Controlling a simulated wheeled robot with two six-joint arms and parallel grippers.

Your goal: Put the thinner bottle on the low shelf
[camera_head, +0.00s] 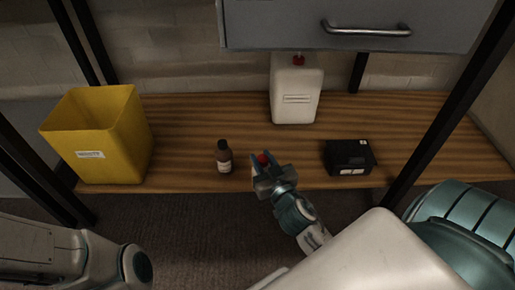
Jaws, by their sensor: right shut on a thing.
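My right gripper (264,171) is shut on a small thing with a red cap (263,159). The fingers hide most of its body, so I cannot tell its full shape. It is at the front part of the wooden low shelf (200,108); I cannot tell whether it touches the boards. A small dark brown bottle (224,158) with a black cap and pale label stands upright on the shelf, just left of my right gripper. My left arm shows at the bottom left, but its gripper is out of view.
A yellow bin (100,135) stands at the shelf's left end. A white canister (296,92) with a red cap stands at the back. A black box (349,157) lies right of my gripper. A grey drawer (350,28) overhangs the back. Dark posts (440,115) flank the shelf.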

